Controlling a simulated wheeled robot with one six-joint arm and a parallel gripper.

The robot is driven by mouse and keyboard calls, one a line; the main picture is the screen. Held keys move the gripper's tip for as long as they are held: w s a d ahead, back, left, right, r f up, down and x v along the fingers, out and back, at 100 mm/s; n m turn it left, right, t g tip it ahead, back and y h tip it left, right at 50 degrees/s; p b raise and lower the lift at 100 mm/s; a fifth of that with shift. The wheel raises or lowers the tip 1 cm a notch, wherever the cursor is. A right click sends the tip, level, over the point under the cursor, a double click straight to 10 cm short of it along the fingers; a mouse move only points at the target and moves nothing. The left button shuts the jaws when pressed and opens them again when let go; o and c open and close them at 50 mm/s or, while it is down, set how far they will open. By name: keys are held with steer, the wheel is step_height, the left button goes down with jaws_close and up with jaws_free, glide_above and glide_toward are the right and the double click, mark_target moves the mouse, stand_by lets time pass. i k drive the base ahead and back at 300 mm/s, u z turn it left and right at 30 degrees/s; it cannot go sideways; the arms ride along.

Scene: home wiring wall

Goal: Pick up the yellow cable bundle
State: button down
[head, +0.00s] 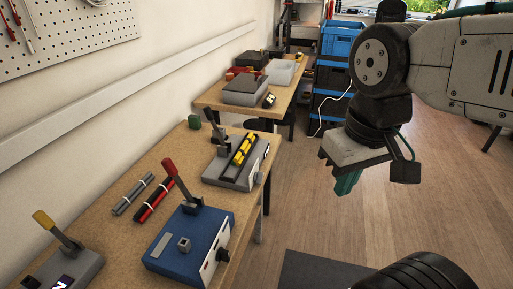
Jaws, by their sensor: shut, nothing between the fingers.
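The yellow cable bundle (243,150) has a dark band or tie. It appears to lie on top of the grey lever box (228,172) on the near workbench, close to the bench's right edge. My gripper (347,182) hangs pointing down at the right, over open floor in the picture. It is apart from the bundle and to its right. Its green fingertips are together and hold nothing.
A grey bundle (132,194), a red bundle (154,198) and a blue lever box (190,241) share the near workbench (110,240). A second bench with boxes (246,89) stands behind. Blue crates (341,40) are stacked at the back.

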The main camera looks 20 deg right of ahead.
mark_target(240, 155)
steer(key=z, duration=0.15)
steer(key=k, duration=0.2)
steer(key=z, duration=1)
steer(key=k, duration=1.1)
steer(key=z, duration=0.9)
steer(key=i, duration=1.2)
steer(key=u, duration=0.35)
steer(key=i, duration=1.75)
steer(key=u, duration=1.5)
steer(key=i, duration=0.95)
steer(key=u, duration=1.15)
steer(key=i, duration=0.3)
steer(key=u, duration=0.25)
